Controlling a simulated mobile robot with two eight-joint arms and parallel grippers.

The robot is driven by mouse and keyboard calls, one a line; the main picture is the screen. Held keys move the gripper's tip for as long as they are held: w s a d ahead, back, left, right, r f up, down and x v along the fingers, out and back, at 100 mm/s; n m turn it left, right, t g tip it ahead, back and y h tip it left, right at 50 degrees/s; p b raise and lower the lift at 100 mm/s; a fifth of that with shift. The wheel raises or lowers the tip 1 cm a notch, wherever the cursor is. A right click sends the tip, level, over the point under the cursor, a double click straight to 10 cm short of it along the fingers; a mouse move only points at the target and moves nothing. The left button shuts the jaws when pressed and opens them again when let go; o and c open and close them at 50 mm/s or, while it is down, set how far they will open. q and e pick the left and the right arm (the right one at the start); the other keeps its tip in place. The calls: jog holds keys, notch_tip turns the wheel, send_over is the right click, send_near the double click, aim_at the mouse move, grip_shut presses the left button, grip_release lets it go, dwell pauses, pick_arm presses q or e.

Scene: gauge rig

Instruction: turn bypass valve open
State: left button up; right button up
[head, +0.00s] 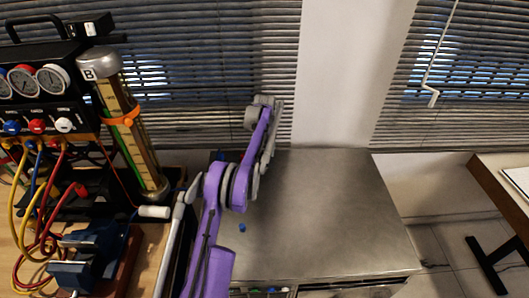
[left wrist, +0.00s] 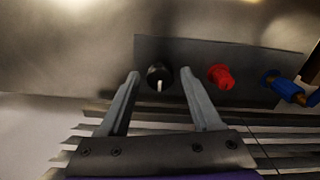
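In the left wrist view a round black knob (left wrist: 159,79) with a white pointer line sits on a dark panel (left wrist: 195,55). I cannot tell for sure that it is the bypass valve. My left gripper (left wrist: 159,73) is open, its two grey fingertips on either side of the knob in the picture, with a visible gap at each side. Whether the tips reach the knob's depth is unclear. In the head view a purple arm of mine reaches up over the metal table; its far end is small and the finger state cannot be read there. My right gripper does not clearly show.
A red knob (left wrist: 221,76) and a blue fitting (left wrist: 283,87) sit right of the black knob. In the head view, the gauge rig (head: 40,85), a labelled cylinder (head: 125,120) and a blue vise (head: 90,255) crowd the left. The metal table (head: 335,210) is mostly clear.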

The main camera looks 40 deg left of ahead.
aim_at(265, 154)
pick_arm(q)
jog(key=shift+r, duration=0.15)
notch_tip(265, 154, up, 11)
jog(key=shift+f+p, duration=0.2)
jog(key=shift+p, duration=0.3)
pick_arm(e)
jog(key=shift+w+r, duration=0.45)
jog(key=shift+r, duration=0.35)
pick_arm(q)
jog(key=shift+d, duration=0.1)
jog(key=s+d+r+m+t, duration=0.1)
jog(key=s+d+r+m, duration=0.1)
jog(key=s+d+r, duration=0.5)
jog(key=s+d+r+m+t, duration=0.2)
jog(key=d+m, duration=0.1)
jog(key=d, duration=0.9)
jog(key=s+d+f+m+t, duration=0.1)
jog(key=s+d+f, duration=0.2)
jog(key=s, duration=0.4)
jog(key=s+d+f+m+t, duration=0.1)
jog(key=s+d+f+m, duration=0.1)
jog(key=s+d, duration=0.4)
jog(key=s+d+f+m+t, duration=0.1)
jog(key=s+d+f, duration=0.3)
jog(key=s, duration=0.6)
jog(key=shift+s+d+f+m, duration=0.25)
jog(key=shift+d+f+m, duration=0.1)
jog(key=shift+m, duration=0.15)
